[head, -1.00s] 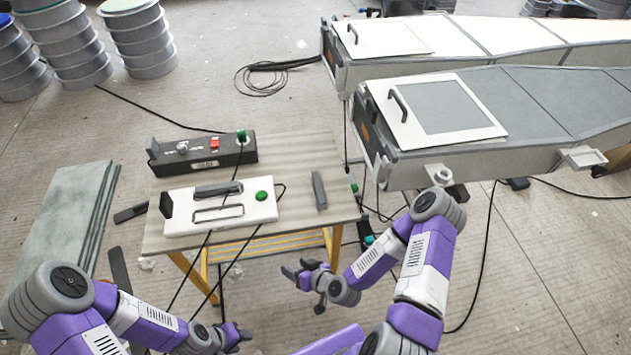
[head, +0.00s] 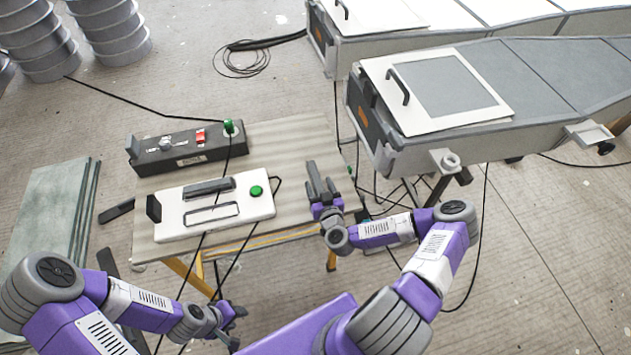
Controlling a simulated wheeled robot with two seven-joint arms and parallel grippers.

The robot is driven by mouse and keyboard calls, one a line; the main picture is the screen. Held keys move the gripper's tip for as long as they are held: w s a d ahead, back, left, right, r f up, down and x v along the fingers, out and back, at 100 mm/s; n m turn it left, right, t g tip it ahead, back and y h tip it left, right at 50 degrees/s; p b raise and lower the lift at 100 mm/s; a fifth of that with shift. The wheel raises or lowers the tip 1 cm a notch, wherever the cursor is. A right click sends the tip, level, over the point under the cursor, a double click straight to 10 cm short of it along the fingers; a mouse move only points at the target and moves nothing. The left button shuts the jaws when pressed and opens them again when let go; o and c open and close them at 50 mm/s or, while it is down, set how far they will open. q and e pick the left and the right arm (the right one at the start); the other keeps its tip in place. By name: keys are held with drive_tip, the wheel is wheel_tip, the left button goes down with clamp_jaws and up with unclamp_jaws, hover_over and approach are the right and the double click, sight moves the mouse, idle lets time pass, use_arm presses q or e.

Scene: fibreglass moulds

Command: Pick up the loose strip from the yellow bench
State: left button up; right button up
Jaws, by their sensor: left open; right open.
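The loose strip (head: 313,171) is a short dark grey bar lying on the right part of the yellow bench (head: 285,145), which has a pale striped top and yellow legs. My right gripper (head: 321,187) is open over the bench's right side, with its fingers at the strip's near end. The gripper partly hides the strip, and I cannot tell whether the fingers touch it. My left gripper (head: 238,315) is open and empty in front of the bench, low in the view.
A white case (head: 172,221) with a green button and a black box (head: 165,157) with a red switch stand on the bench. Dark cables hang over its front edge. A large grey mould (head: 540,85) is close on the right. Greenish panels (head: 45,215) lie on the left.

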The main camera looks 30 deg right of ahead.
drive_tip(key=shift+x, duration=0.8)
drive_tip(key=shift+c, duration=0.4)
drive_tip(key=c, duration=1)
drive_tip(key=shift+r, duration=0.15)
